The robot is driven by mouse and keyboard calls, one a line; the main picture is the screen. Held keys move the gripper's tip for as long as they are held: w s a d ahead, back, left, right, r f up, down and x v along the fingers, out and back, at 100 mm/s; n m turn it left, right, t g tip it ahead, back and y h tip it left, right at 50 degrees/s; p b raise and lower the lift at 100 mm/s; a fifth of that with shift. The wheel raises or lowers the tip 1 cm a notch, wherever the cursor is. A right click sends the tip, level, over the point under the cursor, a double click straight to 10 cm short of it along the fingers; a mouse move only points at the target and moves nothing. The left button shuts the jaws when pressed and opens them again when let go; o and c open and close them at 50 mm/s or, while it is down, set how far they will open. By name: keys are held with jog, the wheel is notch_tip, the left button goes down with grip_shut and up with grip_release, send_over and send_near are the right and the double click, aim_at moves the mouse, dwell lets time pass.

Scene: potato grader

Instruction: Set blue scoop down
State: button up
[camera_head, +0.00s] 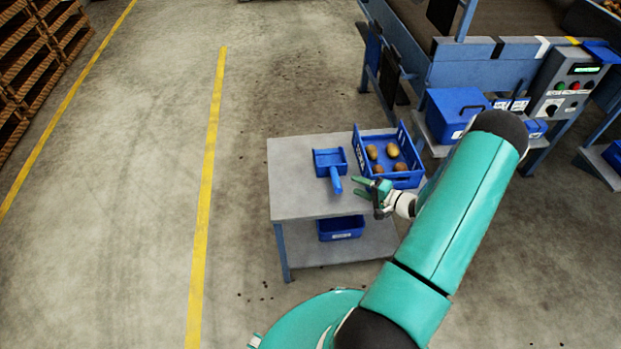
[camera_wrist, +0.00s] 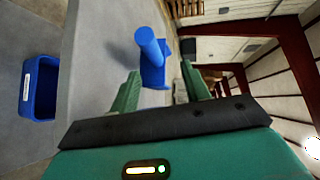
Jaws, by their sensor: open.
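The blue scoop (camera_head: 330,163) rests on the grey table top (camera_head: 290,190), left of the potato crate, with its handle pointing toward the front edge. My gripper (camera_head: 360,186) is open and empty, just right of the scoop's handle and apart from it. In the wrist view the scoop's handle (camera_wrist: 149,46) shows ahead of and between the open green fingers (camera_wrist: 165,90), with its blue pan partly hidden behind the handle.
A blue crate (camera_head: 415,176) with several potatoes stands on the table close to my gripper. A blue bin (camera_head: 341,228) sits on the lower shelf. The grader frame (camera_head: 465,70) with its control panel (camera_head: 568,88) stands behind right. The table's left part is clear.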

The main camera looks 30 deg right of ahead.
jog(key=w+a+r+n+g+y, duration=0.25)
jog(key=a+r+n+g, duration=0.7)
jog(key=a+r, duration=1.15)
jog(key=s+a+r+n+h, duration=0.2)
jog(key=s+a+r+h, duration=0.2)
jog(key=s+r, duration=0.4)
jog(key=s+a+r+n+h, duration=0.2)
jog(key=s+a+r+h, duration=0.2)
jog(key=s+a+r, duration=0.2)
jog(key=shift+s+a+r+t, duration=0.45)
jog(key=shift+s+r, duration=0.7)
jog(key=shift+r, duration=1.25)
